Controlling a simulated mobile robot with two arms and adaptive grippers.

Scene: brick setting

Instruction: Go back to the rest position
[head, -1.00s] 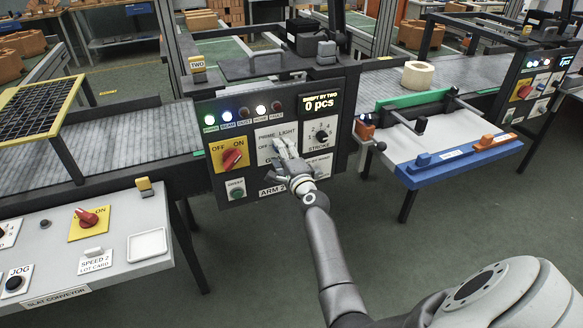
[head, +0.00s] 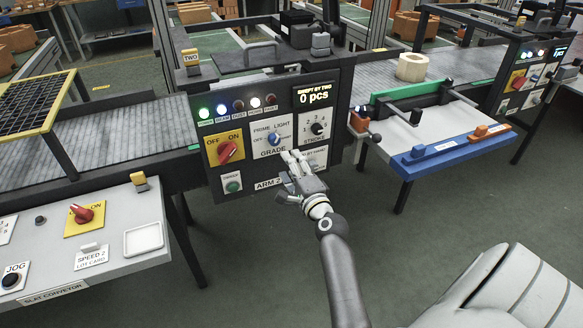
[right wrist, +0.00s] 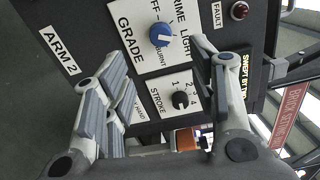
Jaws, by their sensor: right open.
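My right gripper (head: 294,160) is open and empty in front of the lower part of the black control panel (head: 203,160). In the right wrist view its fingers (right wrist: 160,75) stand apart with nothing between them. Beyond them are the blue grade knob (right wrist: 162,34) and the black stroke knob (right wrist: 180,99), both clear of the fingers. In the head view the blue knob (head: 273,138) shows above and left of the gripper. The gripper hides part of the panel's lower labels. My left gripper is not in view.
A grey desk (head: 100,235) with a red switch (head: 82,213) stands at left. A blue-edged table (head: 440,160) stands at right, with a pale ring (head: 412,68) behind it. The slatted conveyor (head: 130,120) runs behind. The floor (head: 250,260) in front is clear.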

